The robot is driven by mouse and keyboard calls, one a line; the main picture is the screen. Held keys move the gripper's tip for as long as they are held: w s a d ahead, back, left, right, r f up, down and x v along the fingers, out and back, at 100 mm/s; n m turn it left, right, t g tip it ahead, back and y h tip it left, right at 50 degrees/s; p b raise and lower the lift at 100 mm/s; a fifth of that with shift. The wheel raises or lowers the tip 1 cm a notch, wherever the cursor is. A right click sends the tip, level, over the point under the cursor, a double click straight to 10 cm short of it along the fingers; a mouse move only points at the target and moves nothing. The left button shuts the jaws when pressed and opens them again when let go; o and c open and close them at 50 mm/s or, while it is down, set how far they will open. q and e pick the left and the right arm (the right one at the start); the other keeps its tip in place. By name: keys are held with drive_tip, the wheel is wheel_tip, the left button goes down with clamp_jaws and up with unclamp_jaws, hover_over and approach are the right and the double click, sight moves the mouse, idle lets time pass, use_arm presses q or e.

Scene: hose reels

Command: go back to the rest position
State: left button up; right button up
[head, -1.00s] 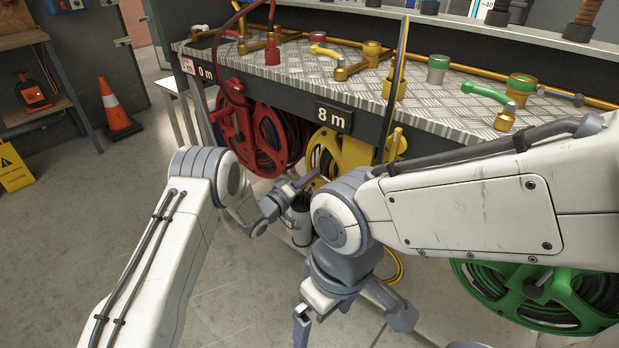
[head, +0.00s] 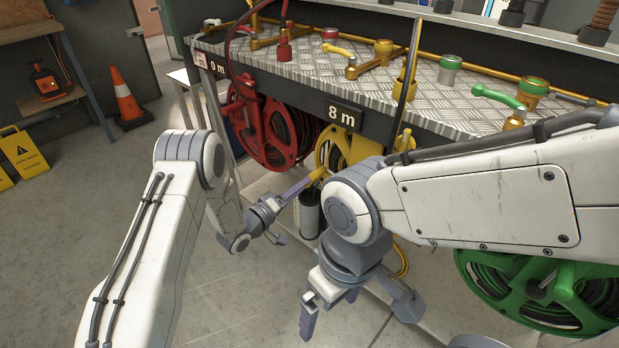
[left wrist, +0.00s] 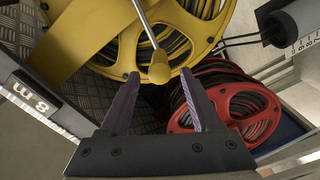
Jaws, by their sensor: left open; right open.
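My left gripper (head: 297,188) is open in front of the yellow reel (head: 346,152), low under the "8 m" sign (head: 341,114). In the left wrist view its two purple fingers (left wrist: 160,77) are spread. The yellow crank knob (left wrist: 158,68) shows between and just past the fingertips; I cannot tell whether they touch it. My right gripper (head: 355,312) is open and empty, hanging low in front of the bench, its fingers pointing down. My right forearm hides part of the bench and reels.
The red reel (head: 248,125) hangs left of the yellow one, the green reel (head: 545,290) at the lower right. The metal-topped bench (head: 370,85) carries pipes and valves. An orange cone (head: 128,103) stands at the left. The floor at the lower left is clear.

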use_arm(q)
drive_tip(key=shift+v, duration=0.85)
